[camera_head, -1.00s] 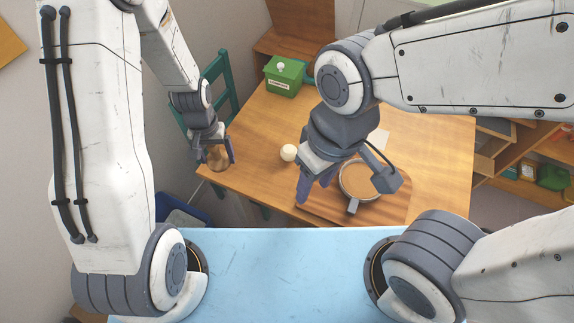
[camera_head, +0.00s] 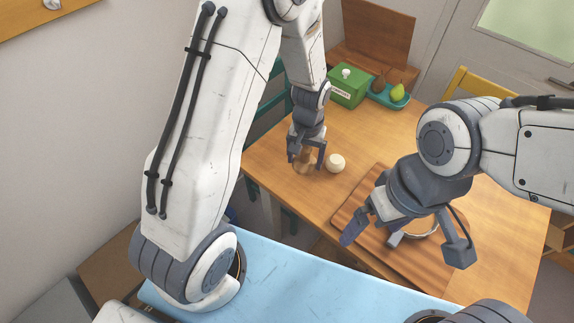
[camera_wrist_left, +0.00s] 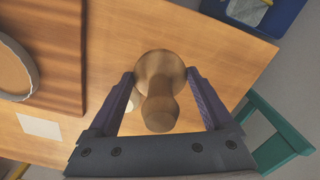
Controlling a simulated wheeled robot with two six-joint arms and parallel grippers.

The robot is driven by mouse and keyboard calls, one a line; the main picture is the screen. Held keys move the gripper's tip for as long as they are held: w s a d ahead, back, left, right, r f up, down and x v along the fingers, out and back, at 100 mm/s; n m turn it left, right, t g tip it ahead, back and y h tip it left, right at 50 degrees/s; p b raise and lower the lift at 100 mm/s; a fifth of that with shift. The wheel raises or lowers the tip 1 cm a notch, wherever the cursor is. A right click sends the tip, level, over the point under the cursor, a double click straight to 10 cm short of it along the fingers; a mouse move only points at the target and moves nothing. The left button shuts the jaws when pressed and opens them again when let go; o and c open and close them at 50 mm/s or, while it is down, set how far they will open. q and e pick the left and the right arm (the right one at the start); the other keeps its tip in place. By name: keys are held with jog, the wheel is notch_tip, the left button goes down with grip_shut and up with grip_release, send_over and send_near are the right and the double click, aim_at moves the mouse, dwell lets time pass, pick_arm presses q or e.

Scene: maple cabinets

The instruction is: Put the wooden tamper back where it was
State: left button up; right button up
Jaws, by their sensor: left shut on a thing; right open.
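My left gripper (camera_head: 306,158) is shut on the wooden tamper (camera_head: 303,167), near the table's left side. In the left wrist view the tamper (camera_wrist_left: 160,112) sits between the two fingers (camera_wrist_left: 160,78), with its wide round end and its knob both showing. I cannot tell whether it touches the table. A small cream ball-like thing (camera_head: 336,163) lies just right of it. My right gripper (camera_head: 406,246) is open and empty above the wooden board, its fingers well apart.
A round dish with tan contents (camera_wrist_left: 12,72) stands on the wooden board (camera_head: 350,215), partly hidden by my right gripper. A green box (camera_head: 349,88) and a teal tray with pears (camera_head: 387,97) are at the back. A white card (camera_wrist_left: 39,126) lies on the table (camera_head: 385,138).

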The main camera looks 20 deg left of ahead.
pick_arm(q)
send_over(287, 171)
notch_tip(287, 171, down, 3)
jog(key=shift+d+f+p, duration=0.1)
jog(key=shift+f+p, duration=0.1)
jog(key=shift+p, duration=0.1)
jog(key=shift+f, duration=2.1)
jog(key=shift+f, duration=0.2)
jog(key=o, duration=1)
jog(key=shift+c, duration=0.2)
jog(key=shift+r, duration=0.15)
